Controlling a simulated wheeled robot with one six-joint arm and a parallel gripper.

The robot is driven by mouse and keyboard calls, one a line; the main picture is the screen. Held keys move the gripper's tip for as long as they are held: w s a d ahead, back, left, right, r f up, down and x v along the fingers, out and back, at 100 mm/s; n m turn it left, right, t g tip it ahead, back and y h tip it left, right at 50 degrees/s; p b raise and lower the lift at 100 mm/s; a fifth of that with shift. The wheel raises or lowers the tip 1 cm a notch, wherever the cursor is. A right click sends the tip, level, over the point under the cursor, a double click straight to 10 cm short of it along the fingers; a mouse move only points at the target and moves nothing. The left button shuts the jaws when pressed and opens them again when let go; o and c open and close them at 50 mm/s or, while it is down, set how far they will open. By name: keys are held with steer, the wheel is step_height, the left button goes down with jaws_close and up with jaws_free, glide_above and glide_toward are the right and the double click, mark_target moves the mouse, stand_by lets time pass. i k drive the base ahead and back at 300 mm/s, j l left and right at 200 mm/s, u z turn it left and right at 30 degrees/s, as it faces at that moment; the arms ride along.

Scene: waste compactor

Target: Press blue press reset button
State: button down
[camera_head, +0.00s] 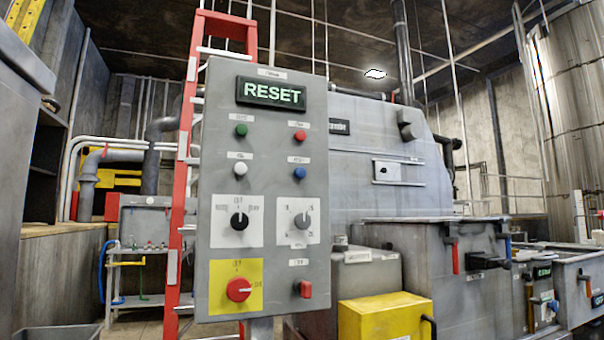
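The blue button (299,173) is on the right side of a grey upright control panel (222,160), below the red button (300,136) and level with the white button (239,168). A green button (240,130) is at the upper left. A lit display (271,93) at the top reads RESET. Nothing covers the blue button. The small label above it is too blurred to read. My gripper is not in view.
Below the buttons are a black knob (239,221), a grey knob (302,221), a red rotary switch (239,290) on yellow and a red switch (306,289). A red ladder (181,200) stands behind the panel. A yellow box (384,318) is at lower right.

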mark_target(300, 172)
steer(key=u, duration=1.8)
steer(key=k+l, duration=0.1)
steer(key=k, duration=0.45)
